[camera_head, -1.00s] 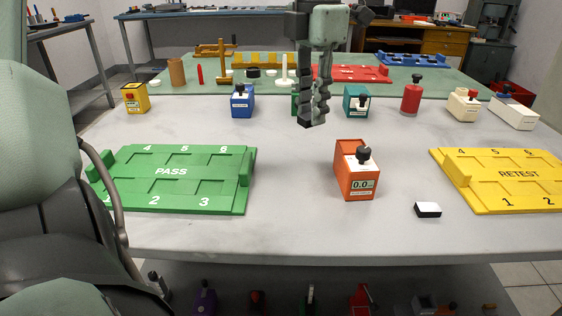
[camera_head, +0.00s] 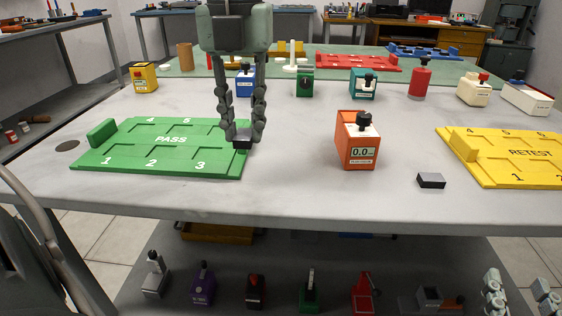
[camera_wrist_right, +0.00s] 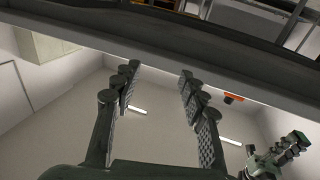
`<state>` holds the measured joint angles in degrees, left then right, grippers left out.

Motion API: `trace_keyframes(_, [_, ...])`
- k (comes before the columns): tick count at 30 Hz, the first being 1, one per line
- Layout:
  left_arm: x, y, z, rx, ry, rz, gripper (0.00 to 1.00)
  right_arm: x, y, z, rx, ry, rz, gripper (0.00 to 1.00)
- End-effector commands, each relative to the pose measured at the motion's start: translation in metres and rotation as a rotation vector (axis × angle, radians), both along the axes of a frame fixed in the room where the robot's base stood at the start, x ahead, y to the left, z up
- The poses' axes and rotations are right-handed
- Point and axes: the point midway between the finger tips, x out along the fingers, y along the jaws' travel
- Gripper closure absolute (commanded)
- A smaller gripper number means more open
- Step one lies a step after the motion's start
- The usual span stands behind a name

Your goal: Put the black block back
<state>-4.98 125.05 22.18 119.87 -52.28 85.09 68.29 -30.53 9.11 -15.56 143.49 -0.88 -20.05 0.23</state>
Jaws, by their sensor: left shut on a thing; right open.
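My left gripper (camera_head: 241,137) is shut on a small black block (camera_head: 242,144) in the head view. It holds the block at the right end of the green PASS tray (camera_head: 150,165), near the numbers 3 and 6. I cannot tell whether the block touches the tray. A second small black block (camera_head: 431,180) lies on the table in front of the yellow RETEST tray (camera_head: 522,179). My right gripper (camera_wrist_right: 160,70) is open and empty in the right wrist view, below the table's edge.
An orange gauge box (camera_head: 358,141) reading 0.0 stands between the trays. Behind are a yellow box (camera_head: 144,77), a blue box (camera_head: 246,80), a green box (camera_head: 305,83), a teal box (camera_head: 363,85) and a red cylinder (camera_head: 420,82). The front middle of the table (camera_head: 300,190) is clear.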

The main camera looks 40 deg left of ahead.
Motion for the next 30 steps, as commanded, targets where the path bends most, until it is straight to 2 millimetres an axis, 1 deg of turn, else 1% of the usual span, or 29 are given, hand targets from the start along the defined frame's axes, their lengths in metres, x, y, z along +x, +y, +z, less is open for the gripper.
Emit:
trace_keyframes(1, [0.009,-0.006,-0.009,0.003,0.007,0.000,1.00,0.000,0.001,0.002,0.008,-0.014,0.003,0.57])
trace_keyframes(6, [0.036,-0.025,-0.028,0.002,0.003,-0.001,1.00,-0.002,0.004,0.012,0.026,-0.054,0.010,0.57])
trace_keyframes(10, [0.047,-0.033,-0.034,0.000,0.000,0.000,1.00,-0.002,0.005,0.015,0.032,-0.066,0.012,0.57])
trace_keyframes(14, [0.050,-0.035,-0.040,-0.001,-0.001,0.000,1.00,-0.003,0.006,0.017,0.036,-0.075,0.013,0.57])
trace_keyframes(17, [0.049,-0.034,-0.052,-0.002,0.002,-0.001,1.00,-0.003,0.006,0.019,0.044,-0.093,0.015,0.57])
trace_keyframes(19, [0.049,-0.034,-0.063,-0.002,0.002,-0.001,1.00,-0.006,0.011,0.028,0.066,-0.127,0.024,0.57])
trace_keyframes(22, [0.049,-0.034,-0.075,-0.001,0.000,0.000,1.00,-0.008,0.013,0.034,0.080,-0.154,0.029,0.57])
trace_keyframes(30, [0.049,-0.034,-0.076,-0.002,-0.003,0.000,1.00,-0.008,0.013,0.036,0.082,-0.161,0.029,0.57])
